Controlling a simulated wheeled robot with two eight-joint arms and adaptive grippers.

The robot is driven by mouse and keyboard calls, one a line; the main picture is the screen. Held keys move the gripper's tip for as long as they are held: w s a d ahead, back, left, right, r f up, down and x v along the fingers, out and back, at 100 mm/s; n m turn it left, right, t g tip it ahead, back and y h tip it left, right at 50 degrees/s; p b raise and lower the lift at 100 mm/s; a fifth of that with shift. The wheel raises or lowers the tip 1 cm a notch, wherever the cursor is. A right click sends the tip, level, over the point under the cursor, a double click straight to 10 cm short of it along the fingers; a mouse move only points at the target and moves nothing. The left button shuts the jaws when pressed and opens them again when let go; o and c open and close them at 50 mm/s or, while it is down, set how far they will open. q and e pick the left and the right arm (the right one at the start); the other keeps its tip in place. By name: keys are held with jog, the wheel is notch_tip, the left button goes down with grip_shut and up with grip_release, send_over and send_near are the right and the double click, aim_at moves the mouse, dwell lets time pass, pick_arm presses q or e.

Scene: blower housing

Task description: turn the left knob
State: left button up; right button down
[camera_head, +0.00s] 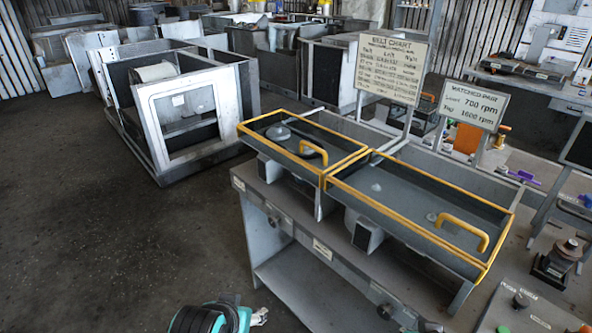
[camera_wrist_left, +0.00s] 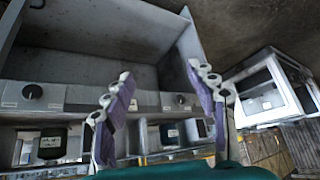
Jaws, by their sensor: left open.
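The left knob (camera_head: 273,221) is a small dark knob on the grey bench's front panel, near its left end. It also shows in the left wrist view (camera_wrist_left: 181,99), between my fingers as seen but beyond them. The right knob (camera_head: 384,311) is farther along the panel and sits at the left of the wrist view (camera_wrist_left: 32,91). My left gripper (camera_wrist_left: 160,76) is open and empty, with purple-padded fingers apart. In the head view only part of it (camera_head: 258,317) shows at the bottom edge, clear of the panel. My right gripper is not in view.
Two yellow-rimmed trays (camera_head: 408,212) with handles top the bench (camera_head: 250,200). A belt chart sign (camera_head: 385,70) and an rpm sign (camera_head: 473,105) stand behind. A white-framed housing (camera_head: 185,115) stands on the floor. The floor left of the bench is open.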

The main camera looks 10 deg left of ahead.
pick_arm(q)
jog(key=w+r+m+p, duration=0.1)
jog(key=w+r+m, duration=0.1)
jog(key=w+r, duration=0.35)
jog(key=m+g+p, duration=0.2)
jog(key=m+p, duration=0.1)
jog(key=m, duration=0.3)
send_near(272, 221)
jog(key=f, duration=0.2)
jog(key=shift+h, duration=0.4)
jog(key=b+x, duration=0.1)
jog(key=x, duration=0.1)
jog(key=b+x, duration=0.1)
jog(key=x, duration=0.2)
jog(key=w+b+x, duration=0.1)
jog(key=x, duration=0.1)
jog(key=shift+w+a+f, duration=0.1)
jog(key=shift+a+f, duration=0.05)
jog(key=shift+a, duration=0.15)
